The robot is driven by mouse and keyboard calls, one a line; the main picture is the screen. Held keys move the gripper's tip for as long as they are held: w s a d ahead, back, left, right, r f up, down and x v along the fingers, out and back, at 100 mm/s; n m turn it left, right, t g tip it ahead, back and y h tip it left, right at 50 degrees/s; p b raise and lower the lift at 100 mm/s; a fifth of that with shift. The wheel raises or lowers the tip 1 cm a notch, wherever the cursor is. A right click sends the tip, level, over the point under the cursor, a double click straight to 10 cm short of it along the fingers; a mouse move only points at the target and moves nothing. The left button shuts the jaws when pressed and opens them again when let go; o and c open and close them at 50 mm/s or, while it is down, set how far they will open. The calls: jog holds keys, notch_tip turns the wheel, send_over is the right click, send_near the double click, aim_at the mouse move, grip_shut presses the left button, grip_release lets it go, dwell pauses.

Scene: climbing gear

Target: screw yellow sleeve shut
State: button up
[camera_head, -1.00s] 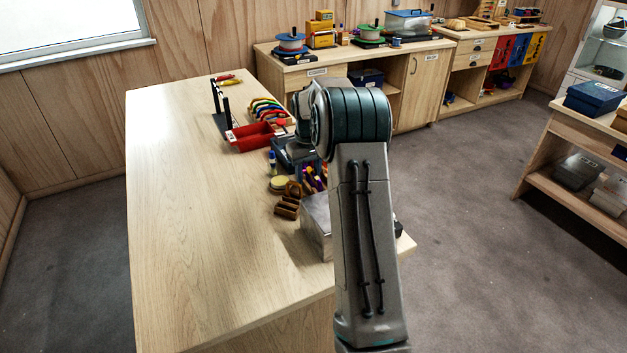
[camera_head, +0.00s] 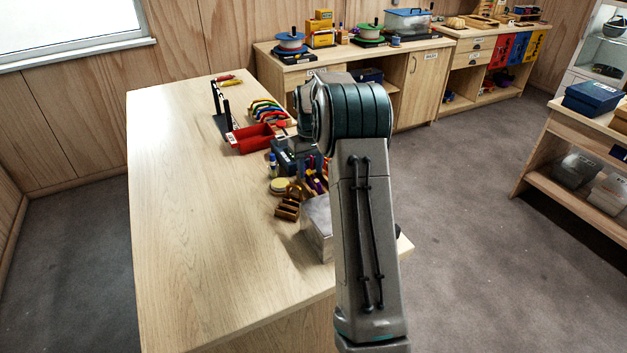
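I cannot make out a yellow sleeve for certain. At the far end of the table (camera_head: 175,180), a small yellow piece (camera_head: 231,83) lies beside a red one, too small to identify. A black stand with upright posts (camera_head: 218,108) is in front of them. My arm stretches over the table's right side, and its bulky joint blocks the view beyond. My gripper is hidden behind my own arm, so its fingers and anything in them do not show.
A red tray (camera_head: 250,138), a row of coloured curved pieces (camera_head: 267,110), a blue-grey bin (camera_head: 284,160), a round tin (camera_head: 280,185), brown wooden blocks (camera_head: 288,209) and a metallic box (camera_head: 318,222) line the right side. The table's left half is clear.

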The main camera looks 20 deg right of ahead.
jog(key=shift+a, duration=0.75)
dwell(0.4)
jog(key=shift+f, duration=0.15)
jog(key=shift+f+b, duration=1.05)
jog(key=shift+f, duration=0.3)
jog(key=shift+d+r+p, duration=0.1)
jog(key=shift+d+p, duration=0.2)
jog(key=shift+d, duration=0.45)
jog(key=shift+r+p, duration=1.05)
jog(key=shift+r, duration=0.35)
